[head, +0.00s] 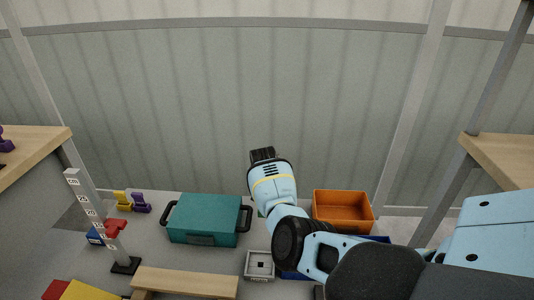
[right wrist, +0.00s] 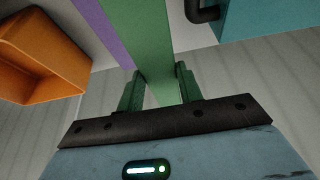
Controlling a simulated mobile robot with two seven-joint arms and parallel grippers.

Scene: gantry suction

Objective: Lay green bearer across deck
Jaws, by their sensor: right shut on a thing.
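My right gripper (right wrist: 160,72) is shut on a green bearer (right wrist: 150,35), a long flat-sided bar running away from the fingers. In the head view my right gripper (head: 263,155) is raised above the work surface, right of the teal case. There the bearer is almost wholly hidden behind my right arm. The deck cannot be told for certain; a pale wooden plank (head: 185,282) lies at the front of the grey surface. My left gripper is not in view.
A teal case (head: 203,218) with black handles and an orange bin (head: 343,208) stand either side of my right arm. A marked post with a red slider (head: 115,228) stands left. A small grey square tray (head: 260,265) is near the front. A purple strip (right wrist: 100,25) runs beside the bearer.

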